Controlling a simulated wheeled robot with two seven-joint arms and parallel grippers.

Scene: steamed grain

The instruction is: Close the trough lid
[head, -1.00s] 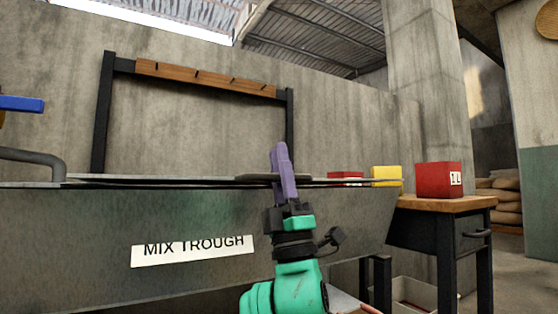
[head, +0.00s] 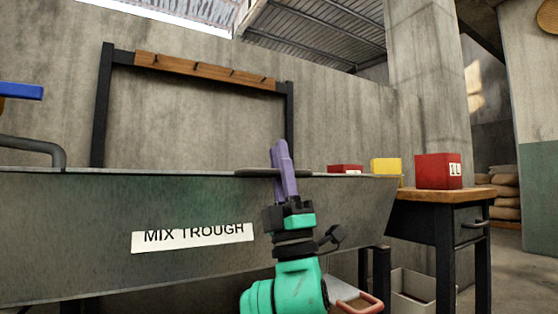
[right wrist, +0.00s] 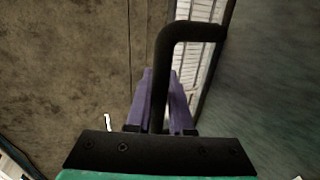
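The grey metal trough (head: 80,225) with its "MIX TROUGH" label fills the left and middle of the head view. Its lid shows almost edge-on as a thin line along the top (head: 130,171), with no clear gap under it. A dark lid handle (head: 246,172) sits at the rim, partly behind my right gripper (head: 279,148). In the right wrist view the black handle (right wrist: 162,75) runs between the purple fingers, close against both. The right gripper looks shut on it. The trough's inside is hidden. My left gripper is not in view.
A wooden-topped table (head: 437,193) to the right holds a red box (head: 437,172); a yellow box (head: 386,170) and a low red box (head: 345,169) are nearby. A grey pipe (head: 35,146) and blue bar (head: 20,91) are at left. A rack (head: 205,72) stands behind.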

